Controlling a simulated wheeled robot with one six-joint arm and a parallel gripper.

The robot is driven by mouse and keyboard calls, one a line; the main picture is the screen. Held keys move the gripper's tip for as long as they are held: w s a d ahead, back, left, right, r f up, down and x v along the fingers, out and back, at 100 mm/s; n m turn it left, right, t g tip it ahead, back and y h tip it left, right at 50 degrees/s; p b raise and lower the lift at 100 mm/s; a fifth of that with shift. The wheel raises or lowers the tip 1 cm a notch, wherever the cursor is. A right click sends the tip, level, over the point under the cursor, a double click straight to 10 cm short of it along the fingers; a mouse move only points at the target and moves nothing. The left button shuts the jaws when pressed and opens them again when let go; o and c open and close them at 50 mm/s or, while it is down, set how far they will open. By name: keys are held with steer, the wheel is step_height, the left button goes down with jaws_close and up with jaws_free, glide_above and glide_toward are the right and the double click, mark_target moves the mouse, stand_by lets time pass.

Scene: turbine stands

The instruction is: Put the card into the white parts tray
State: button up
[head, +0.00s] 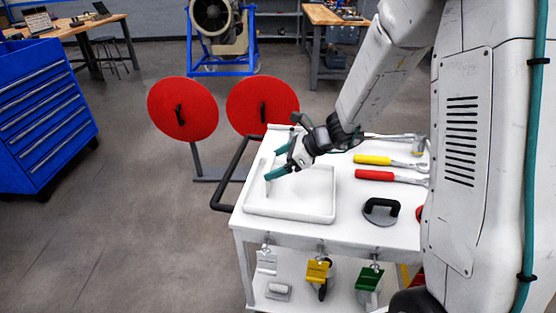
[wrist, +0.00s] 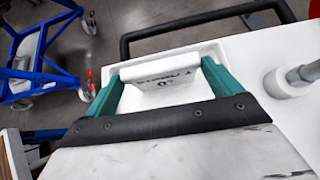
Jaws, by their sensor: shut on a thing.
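The white card (wrist: 162,80), with dark lettering on it, is between the teal fingers of my gripper (wrist: 160,88) in the wrist view. My gripper (head: 278,164) is shut on it. In the head view the gripper is over the back left part of the white parts tray (head: 290,216), a shallow tray on the cart top. The card is hard to make out against the tray in the head view. I cannot tell whether the card touches the tray floor.
The white cart (head: 350,228) also holds a yellow-handled tool (head: 374,160), a red-handled tool (head: 376,175) and a dark round part with a handle (head: 381,211). A black push bar (head: 229,180) runs along its left end. Two red discs (head: 182,108) (head: 262,103) stand behind.

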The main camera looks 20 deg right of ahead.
steer(key=shift+f, duration=0.3)
steer(key=o, duration=0.7)
steer(key=v, duration=0.7)
stand_by(0.3)
stand_by(0.4)
